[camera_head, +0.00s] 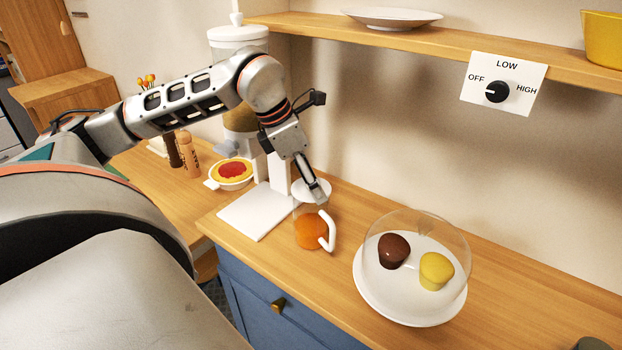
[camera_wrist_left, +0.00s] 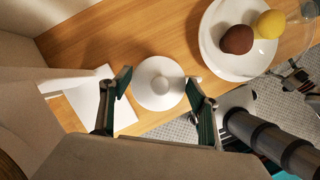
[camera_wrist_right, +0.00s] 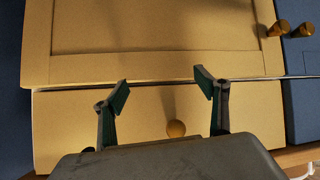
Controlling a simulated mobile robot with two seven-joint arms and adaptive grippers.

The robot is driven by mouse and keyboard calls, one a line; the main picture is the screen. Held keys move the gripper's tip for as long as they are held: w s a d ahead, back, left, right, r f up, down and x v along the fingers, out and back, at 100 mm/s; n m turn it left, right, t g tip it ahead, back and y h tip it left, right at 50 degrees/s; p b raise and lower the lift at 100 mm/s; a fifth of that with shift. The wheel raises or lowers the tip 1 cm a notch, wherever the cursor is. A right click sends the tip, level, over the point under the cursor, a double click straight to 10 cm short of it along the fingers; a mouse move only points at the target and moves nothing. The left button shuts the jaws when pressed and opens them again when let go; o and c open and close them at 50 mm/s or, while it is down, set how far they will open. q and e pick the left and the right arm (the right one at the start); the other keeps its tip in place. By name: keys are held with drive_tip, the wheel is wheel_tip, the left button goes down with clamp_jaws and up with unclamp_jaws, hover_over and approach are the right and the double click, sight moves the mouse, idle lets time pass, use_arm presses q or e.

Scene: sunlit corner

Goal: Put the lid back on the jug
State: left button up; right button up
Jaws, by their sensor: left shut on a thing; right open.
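The jug (camera_head: 309,231) is clear with a white handle and holds orange liquid. It stands upright on the wooden counter. The round white lid (camera_wrist_left: 158,84) with a knob is between the fingers of my left gripper (camera_wrist_left: 157,82), which is shut on it. In the head view the lid (camera_head: 303,197) is at the jug's mouth; I cannot tell whether it is seated or slightly above. The lid hides the jug in the left wrist view. My right gripper (camera_wrist_right: 160,83) is open and empty, in front of a wooden cabinet front, and is not in the head view.
Right of the jug, a white plate (camera_head: 388,311) holds a brown and a yellow muffin under a clear dome. A white dispenser base (camera_head: 256,212) stands left of it, with a pie (camera_head: 232,173) beyond. A shelf (camera_head: 390,38) runs above. The right wrist view shows a knob (camera_wrist_right: 176,129).

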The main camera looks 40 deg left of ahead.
idle(0.3)
use_arm(q)
drive_tip(key=o, duration=1.1)
drive_tip(key=shift+o, duration=0.2)
drive_tip(key=o, duration=0.5)
drive_tip(key=shift+c, duration=0.2)
drive_tip(key=shift+r+p, duration=2.5)
drive_tip(key=shift+r, duration=1)
